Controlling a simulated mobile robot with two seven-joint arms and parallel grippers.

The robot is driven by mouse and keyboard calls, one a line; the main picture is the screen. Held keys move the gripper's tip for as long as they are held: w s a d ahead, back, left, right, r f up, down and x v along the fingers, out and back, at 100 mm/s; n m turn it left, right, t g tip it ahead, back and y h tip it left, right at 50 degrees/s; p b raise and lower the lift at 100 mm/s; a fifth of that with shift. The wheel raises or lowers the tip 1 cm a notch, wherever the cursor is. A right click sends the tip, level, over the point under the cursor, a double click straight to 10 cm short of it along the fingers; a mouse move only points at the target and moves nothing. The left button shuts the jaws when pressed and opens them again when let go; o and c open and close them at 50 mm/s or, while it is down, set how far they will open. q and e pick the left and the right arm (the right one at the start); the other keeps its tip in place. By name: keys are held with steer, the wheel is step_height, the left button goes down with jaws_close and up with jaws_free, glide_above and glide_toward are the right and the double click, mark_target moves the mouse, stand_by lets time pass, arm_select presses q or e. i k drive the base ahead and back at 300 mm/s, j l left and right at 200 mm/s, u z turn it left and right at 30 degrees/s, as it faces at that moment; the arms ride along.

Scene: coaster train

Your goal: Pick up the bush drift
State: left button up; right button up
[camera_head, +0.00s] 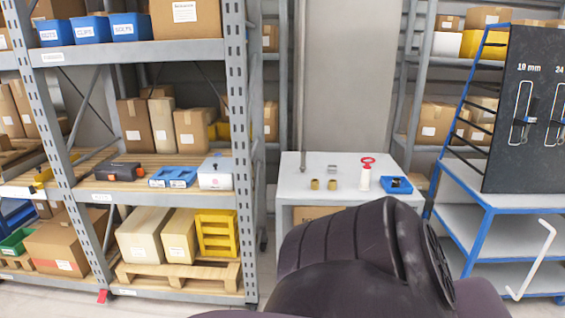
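A white-topped table (348,197) stands at the middle, behind a large dark part of my own body. On it are two small brass-coloured cylinders (315,184) (332,185), a small grey piece (332,169) behind them, and a white upright piece with a red ring-like top (365,178). A small blue tray (397,185) with something dark in it sits at the table's right. A thin dark upright piece (303,161) is at the back left. I cannot tell for sure which piece is the bush drift. Neither of my grippers shows.
A grey shelf rack (245,150) with boxes, blue bins and a yellow crate (217,234) stands left of the table. A blue-framed rack with a black tool board (525,110) stands at the right. My dark body part hides the table's lower front.

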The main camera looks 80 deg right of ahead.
mark_target(303, 167)
steer(key=i+l+z, duration=0.1)
steer(key=z, duration=0.35)
steer(key=i+l+z, duration=0.1)
steer(key=z, duration=0.35)
steer(key=i+l+z, duration=0.1)
steer(key=z, duration=0.3)
steer(key=i+z, duration=0.45)
steer(key=i+j+z, duration=0.2)
steer(key=i+z, duration=0.25)
steer(key=i, duration=0.1)
